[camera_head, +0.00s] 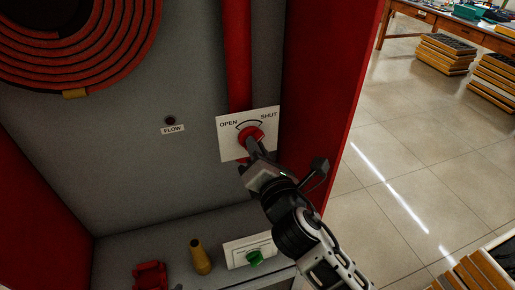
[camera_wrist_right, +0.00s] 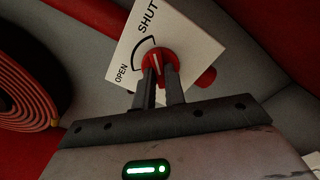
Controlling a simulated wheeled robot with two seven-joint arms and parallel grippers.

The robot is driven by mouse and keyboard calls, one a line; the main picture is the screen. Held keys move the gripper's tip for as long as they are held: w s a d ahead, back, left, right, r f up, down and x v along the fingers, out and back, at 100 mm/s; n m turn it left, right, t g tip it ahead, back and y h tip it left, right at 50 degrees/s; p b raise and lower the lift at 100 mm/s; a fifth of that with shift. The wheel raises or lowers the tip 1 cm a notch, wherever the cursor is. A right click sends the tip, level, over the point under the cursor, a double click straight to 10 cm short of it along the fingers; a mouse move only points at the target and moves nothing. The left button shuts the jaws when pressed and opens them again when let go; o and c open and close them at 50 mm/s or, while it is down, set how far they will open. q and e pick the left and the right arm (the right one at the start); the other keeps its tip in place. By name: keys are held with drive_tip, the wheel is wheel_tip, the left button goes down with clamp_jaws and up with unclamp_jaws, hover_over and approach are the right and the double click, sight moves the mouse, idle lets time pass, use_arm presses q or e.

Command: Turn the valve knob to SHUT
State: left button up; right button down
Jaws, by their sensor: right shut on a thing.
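The red valve knob (camera_head: 250,135) sits on a white plate (camera_head: 230,142) marked OPEN at left and SHUT at right, on a red vertical pipe. My right gripper (camera_head: 256,146) reaches up to the knob from below right. In the right wrist view both fingers of the gripper (camera_wrist_right: 161,78) are closed on the knob (camera_wrist_right: 157,54), which has a pale line across its face. The plate (camera_wrist_right: 190,35) shows tilted there, with an arc between the two words. The fingers cover part of the knob. My left gripper is not in view.
A coiled red hose (camera_head: 80,60) hangs at upper left. A FLOW indicator (camera_head: 170,121) is left of the plate. On the ledge below are a red fitting (camera_head: 150,275), a brass nozzle (camera_head: 200,257) and a white box with a green knob (camera_head: 255,257). Red cabinet walls flank the space.

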idle(0.4)
drive_tip(key=c, duration=1.5)
unclamp_jaws()
drive_tip(key=shift+o, duration=0.2)
